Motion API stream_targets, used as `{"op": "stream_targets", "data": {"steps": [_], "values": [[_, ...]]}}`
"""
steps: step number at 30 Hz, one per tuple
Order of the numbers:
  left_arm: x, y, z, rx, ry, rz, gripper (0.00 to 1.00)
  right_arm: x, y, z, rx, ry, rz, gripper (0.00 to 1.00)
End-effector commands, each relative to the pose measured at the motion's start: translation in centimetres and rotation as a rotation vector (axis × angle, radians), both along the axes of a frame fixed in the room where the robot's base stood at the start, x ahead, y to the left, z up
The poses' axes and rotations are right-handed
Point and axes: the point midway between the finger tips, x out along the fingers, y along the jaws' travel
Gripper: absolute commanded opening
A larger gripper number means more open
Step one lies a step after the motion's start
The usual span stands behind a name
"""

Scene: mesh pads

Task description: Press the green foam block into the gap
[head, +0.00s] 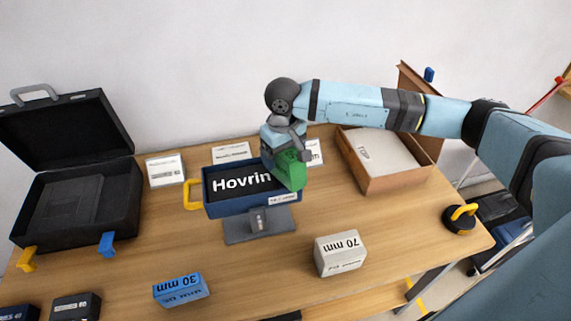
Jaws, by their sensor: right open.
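The green foam block (291,172) stands upright at the right end of a blue case (232,208) with a black foam insert (226,187) lettered "Hovrin", the rest of the word hidden. The block rises above the case's rim; how deep its lower end sits, and the gap itself, cannot be seen. My right gripper (287,150) points down at the top of the block with its jaws open, close to it; I cannot tell whether the fingers touch it. My left gripper is not in view.
An open black case (75,205) stands at the left. A cardboard box (408,180) is at the back right. A white 70 mm block (340,253) and a blue 30 mm block (181,290) lie in front. White cards (165,170) line the back. Wood between them is clear.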

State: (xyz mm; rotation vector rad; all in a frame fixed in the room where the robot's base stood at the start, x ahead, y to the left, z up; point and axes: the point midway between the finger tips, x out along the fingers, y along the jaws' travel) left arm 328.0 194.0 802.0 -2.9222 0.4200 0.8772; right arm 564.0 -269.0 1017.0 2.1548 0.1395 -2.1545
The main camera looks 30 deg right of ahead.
Motion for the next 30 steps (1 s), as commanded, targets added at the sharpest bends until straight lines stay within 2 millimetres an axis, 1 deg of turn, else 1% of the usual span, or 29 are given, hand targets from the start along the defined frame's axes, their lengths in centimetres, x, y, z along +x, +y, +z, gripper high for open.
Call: {"op": "stream_targets", "data": {"steps": [14,23,24,26,27,29,30], "values": [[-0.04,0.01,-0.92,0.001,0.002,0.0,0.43,0.0,-0.01,-0.36,0.0,0.0,0.0,0.83],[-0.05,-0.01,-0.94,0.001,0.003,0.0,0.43,-0.01,-0.01,-0.34,0.0,0.0,0.0,0.83],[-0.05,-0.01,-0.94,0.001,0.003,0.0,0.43,-0.01,-0.01,-0.34,0.0,0.0,0.0,0.78],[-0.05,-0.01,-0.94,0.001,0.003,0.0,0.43,-0.01,-0.01,-0.34,0.0,0.0,0.0,0.65],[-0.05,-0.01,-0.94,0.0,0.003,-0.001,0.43,-0.01,-0.01,-0.34,0.0,0.0,0.0,0.55],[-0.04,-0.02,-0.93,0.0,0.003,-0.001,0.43,-0.01,-0.01,-0.34,0.0,0.0,0.0,0.42],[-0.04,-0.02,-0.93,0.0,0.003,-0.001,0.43,-0.01,-0.01,-0.34,0.0,0.0,0.0,0.32]]}}
